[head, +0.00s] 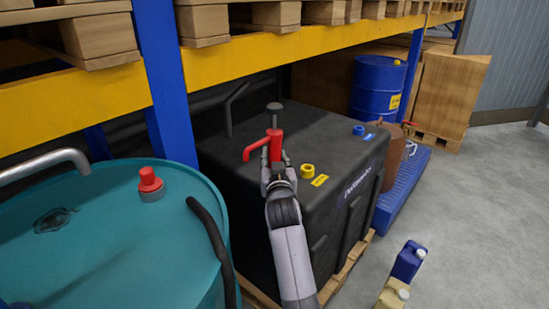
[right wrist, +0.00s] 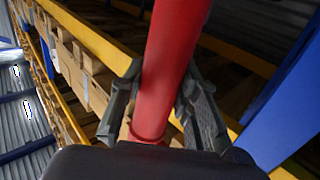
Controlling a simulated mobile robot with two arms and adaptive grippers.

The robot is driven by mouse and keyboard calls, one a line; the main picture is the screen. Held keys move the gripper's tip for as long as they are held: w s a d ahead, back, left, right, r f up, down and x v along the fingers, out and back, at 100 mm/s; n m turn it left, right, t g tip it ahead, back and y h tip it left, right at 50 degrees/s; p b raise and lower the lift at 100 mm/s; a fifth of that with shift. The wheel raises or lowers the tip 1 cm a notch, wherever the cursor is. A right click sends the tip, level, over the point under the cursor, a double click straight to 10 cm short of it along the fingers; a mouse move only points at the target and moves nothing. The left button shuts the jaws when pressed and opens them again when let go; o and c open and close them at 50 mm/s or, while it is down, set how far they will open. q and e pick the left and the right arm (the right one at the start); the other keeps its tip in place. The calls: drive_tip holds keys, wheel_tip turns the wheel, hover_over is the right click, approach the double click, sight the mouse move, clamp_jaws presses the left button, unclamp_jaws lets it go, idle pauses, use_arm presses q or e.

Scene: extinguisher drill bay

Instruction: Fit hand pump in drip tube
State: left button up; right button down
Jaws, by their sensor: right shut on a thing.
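The red hand pump (head: 275,140) has a grey plunger knob on top and a spout pointing left. It stands roughly upright in my right gripper (head: 277,165), above the black tank in the head view. In the right wrist view, both fingers close around its red barrel (right wrist: 170,70). The pump's lower end is hidden behind my gripper and arm. A yellow collar (head: 307,171) and a blue collar (head: 358,130), each with a label beside it, stand on the tank top, right of the pump. I cannot tell which opening is the drip tube. My left gripper is out of view.
The black tank (head: 335,150) stands on a pallet under a yellow beam (head: 250,55). A blue upright (head: 163,80) and a teal drum (head: 110,250) with a red cap (head: 150,184) are at left. Jerrycans (head: 408,262) stand on the floor at lower right. Floor is free at right.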

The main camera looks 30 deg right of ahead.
drive_tip(key=shift+f+b, duration=0.5)
drive_tip(key=shift+f, duration=0.35)
idle(0.7)
drive_tip(key=shift+a+f, duration=0.15)
drive_tip(key=shift+f, duration=0.35)
idle(0.4)
